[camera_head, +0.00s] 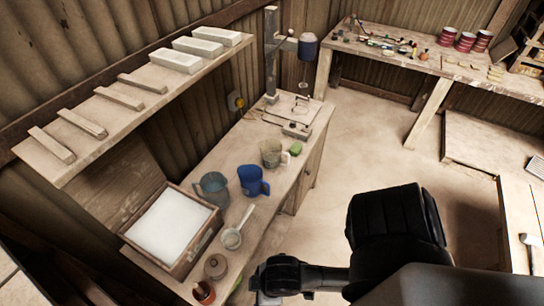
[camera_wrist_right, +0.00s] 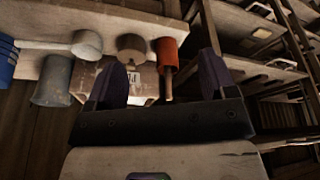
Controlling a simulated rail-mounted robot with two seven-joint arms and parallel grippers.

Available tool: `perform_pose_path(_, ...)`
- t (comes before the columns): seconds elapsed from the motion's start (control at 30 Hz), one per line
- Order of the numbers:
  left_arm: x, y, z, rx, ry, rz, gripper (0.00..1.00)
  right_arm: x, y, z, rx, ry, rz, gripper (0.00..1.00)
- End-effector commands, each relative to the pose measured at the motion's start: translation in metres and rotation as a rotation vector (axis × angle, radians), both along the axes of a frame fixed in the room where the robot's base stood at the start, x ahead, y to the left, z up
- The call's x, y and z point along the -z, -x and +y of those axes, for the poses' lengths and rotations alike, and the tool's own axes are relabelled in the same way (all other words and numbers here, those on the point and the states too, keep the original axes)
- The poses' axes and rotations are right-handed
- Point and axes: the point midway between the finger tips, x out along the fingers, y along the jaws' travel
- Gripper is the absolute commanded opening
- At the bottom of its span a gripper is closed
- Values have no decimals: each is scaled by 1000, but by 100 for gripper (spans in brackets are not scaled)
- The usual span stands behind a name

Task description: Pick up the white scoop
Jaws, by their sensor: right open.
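The white scoop (camera_head: 231,239) lies on the wooden bench, its round bowl toward the front and its handle pointing away past the blue jug. In the right wrist view the scoop (camera_wrist_right: 86,44) is at the upper left, its handle running left. My right gripper (camera_wrist_right: 163,82) is open and empty, its two dark fingers apart. The scoop is outside the fingers, left of them in that view. In the head view my right arm reaches in low over the front of the bench; its fingers are mostly hidden. My left gripper is not in view.
Near the scoop are a lidded pot (camera_head: 215,266), a terracotta pot (camera_head: 204,292), a blue jug (camera_head: 253,181), a grey jug (camera_head: 212,188) and a box of white powder (camera_head: 190,256). A shelf (camera_head: 75,158) overhangs the left. Open floor (camera_head: 375,150) lies right of the bench.

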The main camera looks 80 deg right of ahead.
Motion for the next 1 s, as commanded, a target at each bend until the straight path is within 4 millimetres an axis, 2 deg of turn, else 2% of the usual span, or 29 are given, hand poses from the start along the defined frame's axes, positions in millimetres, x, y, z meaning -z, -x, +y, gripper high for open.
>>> perform_pose_path(0.3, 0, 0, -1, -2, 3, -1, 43, 0, 0, 0, 0, 0, 0, 78)
perform_pose_path(0.73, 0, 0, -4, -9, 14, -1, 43, 0, 0, 0, 0, 0, -1, 37)
perform_pose_path(1.0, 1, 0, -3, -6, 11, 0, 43, -1, -6, 0, 1, -1, -16, 37)
